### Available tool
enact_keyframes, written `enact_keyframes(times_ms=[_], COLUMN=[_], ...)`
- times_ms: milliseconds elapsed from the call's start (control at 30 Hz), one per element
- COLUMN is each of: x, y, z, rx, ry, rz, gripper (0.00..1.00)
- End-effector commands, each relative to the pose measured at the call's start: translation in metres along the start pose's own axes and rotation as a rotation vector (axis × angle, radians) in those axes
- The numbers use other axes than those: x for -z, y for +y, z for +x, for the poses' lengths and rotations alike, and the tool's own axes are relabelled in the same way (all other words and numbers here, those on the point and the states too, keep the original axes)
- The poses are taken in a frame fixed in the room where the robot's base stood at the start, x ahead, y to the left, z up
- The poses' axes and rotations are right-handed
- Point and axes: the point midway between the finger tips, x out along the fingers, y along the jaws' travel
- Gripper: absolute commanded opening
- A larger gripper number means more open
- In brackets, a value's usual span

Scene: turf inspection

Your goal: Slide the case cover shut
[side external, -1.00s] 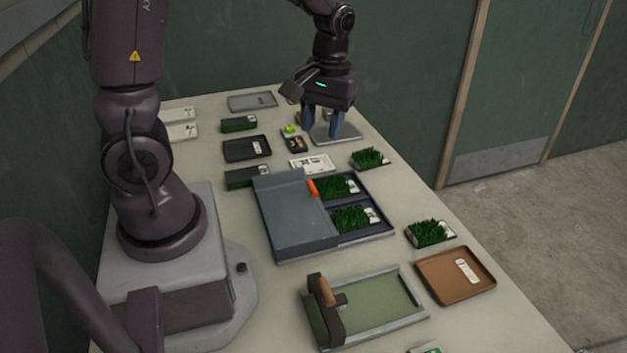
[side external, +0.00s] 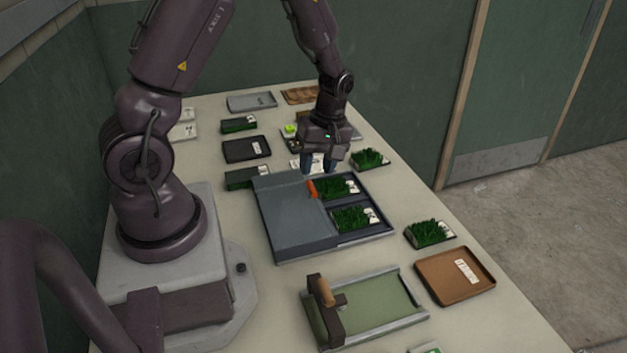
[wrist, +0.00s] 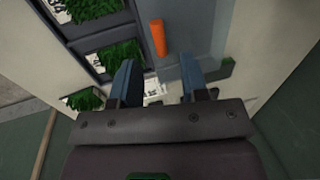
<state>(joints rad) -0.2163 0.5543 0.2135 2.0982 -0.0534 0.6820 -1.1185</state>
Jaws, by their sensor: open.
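The grey case (side external: 380,232) lies on the table with its flat cover (side external: 290,216) over the left part. The right part is uncovered and shows two turf samples (side external: 353,218) in compartments. An orange handle (side external: 312,189) stands at the cover's right edge; it also shows in the wrist view (wrist: 158,37). My gripper (side external: 319,168) is open and empty, just behind the case's far edge. In the wrist view my gripper (wrist: 164,80) has its two blue fingers apart, with the handle beyond the fingertips. The cover's far left portion is outside the wrist view.
A green board with a wooden-handled bar (side external: 375,308) and a brown tray (side external: 455,275) lie in front. Loose turf samples (side external: 430,232) sit right of the case. A dark tray (side external: 246,149), a grey tray (side external: 251,102) and small boxes lie behind it.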

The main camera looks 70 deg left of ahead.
Motion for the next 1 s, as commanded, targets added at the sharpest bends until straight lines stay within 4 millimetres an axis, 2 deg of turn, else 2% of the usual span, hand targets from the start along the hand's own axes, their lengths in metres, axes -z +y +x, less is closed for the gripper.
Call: enact_keyframes(times_ms=[100, 300, 633, 667, 833, 1000], x=[0.0, 0.0, 0.0, 0.0, 0.0, 0.0], y=[-0.001, 0.0, 0.0, 0.0, 0.0, 0.001], z=[0.022, 0.041, 0.045, 0.045, 0.045, 0.044], rx=[0.003, 0.0, -0.001, -0.001, -0.001, -0.001], ry=[-0.002, -0.001, 0.0, 0.0, 0.0, 0.0], rz=[-0.001, 0.0, 0.001, 0.001, 0.001, 0.001], gripper=[0.41, 0.41, 0.41, 0.39, 0.0, 0.0])
